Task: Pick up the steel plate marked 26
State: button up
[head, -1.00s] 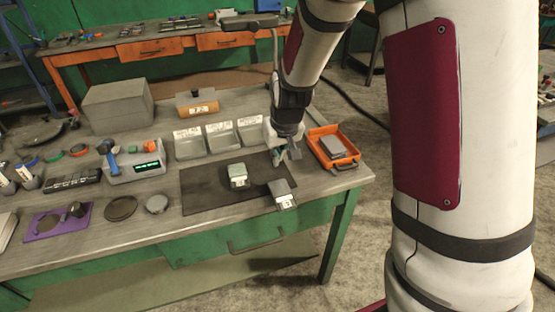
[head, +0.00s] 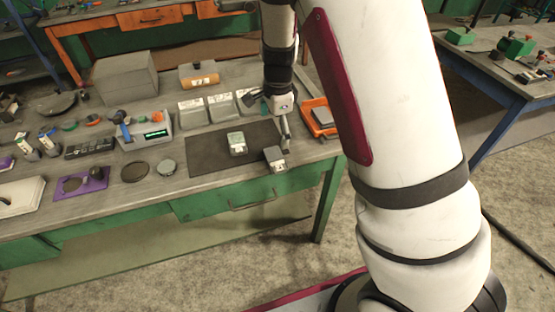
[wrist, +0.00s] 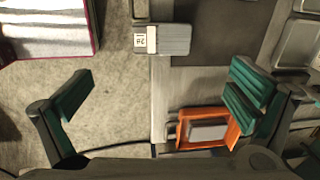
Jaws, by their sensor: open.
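A grey steel plate (wrist: 174,39) with a white label lies across the front table edge, its labelled end sticking out past the edge. The label reads sideways in the wrist view, seemingly 26. The plate also shows in the head view (head: 275,158) at the dark mat's front right corner. My gripper (wrist: 160,85) is open and empty, its green-padded fingers wide apart, with the plate beyond the fingertips toward the top of the wrist view. In the head view my gripper (head: 285,132) hangs over the table's right end, behind the plate and apart from it.
A second labelled block (head: 237,143) stands on the dark mat (head: 208,160). An orange tray (wrist: 183,132) holding a grey plate (wrist: 208,132) sits near the right finger. Grey bins (head: 193,112) stand behind the mat. The floor before the table is clear.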

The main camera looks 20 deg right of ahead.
send_over(275, 158)
jog(key=s, duration=0.1)
notch_tip(275, 158, down, 9)
jog(key=shift+s+a+r, duration=0.1)
jog(key=shift+r, duration=0.1)
jog(key=shift+w+f+p, duration=0.2)
jog(key=shift+f+p, duration=0.1)
jog(key=shift+f, duration=0.95)
jog(key=shift+w+f+p, duration=0.2)
jog(key=shift+f+p, duration=0.1)
jog(key=shift+f, duration=0.9)
jog(key=c, duration=1.6)
jog(key=shift+c, duration=0.5)
jog(key=shift+r, duration=0.1)
